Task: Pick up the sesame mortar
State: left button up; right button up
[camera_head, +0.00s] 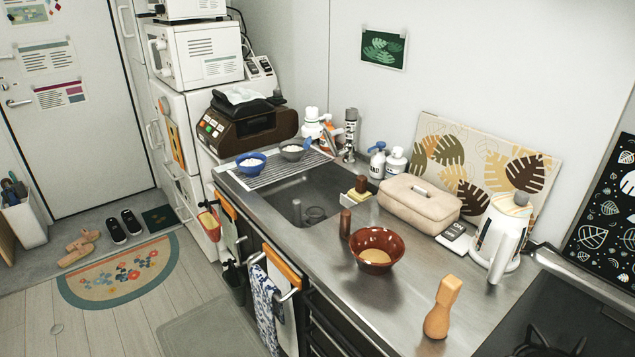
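The sesame mortar appears to be the reddish-brown bowl (362,237) on the steel counter, in front of the sink's right end. It stands upright, and a tan content or inner surface shows at its bottom. A short dark-brown wooden cylinder (345,223) stands close to its left side; I cannot tell whether they touch. Neither of my grippers shows in the head view, and nothing holds the bowl.
A wooden hourglass-shaped mill (442,308) stands right of the bowl, near the counter's front. Behind are a beige box (418,204) and a white kettle (500,236). The sink (300,190) lies left, a stove (560,325) right. Bare counter surrounds the bowl's front and right.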

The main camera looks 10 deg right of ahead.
aim_at(375, 250)
jog(key=z, duration=0.85)
jog(key=i+j+z, duration=0.1)
jog(key=j+z, duration=1.3)
jog(key=k+j, duration=0.1)
jog(key=j, duration=0.3)
jog(key=j+z, duration=0.1)
jog(key=j, duration=0.3)
jog(key=k+j, duration=0.15)
jog(key=j, duration=0.25)
jog(key=k+j+z, duration=0.15)
jog(key=j, duration=0.25)
jog(key=k+j, duration=0.1)
jog(key=j, duration=0.3)
jog(key=k+j+z, duration=0.1)
jog(key=j, duration=0.25)
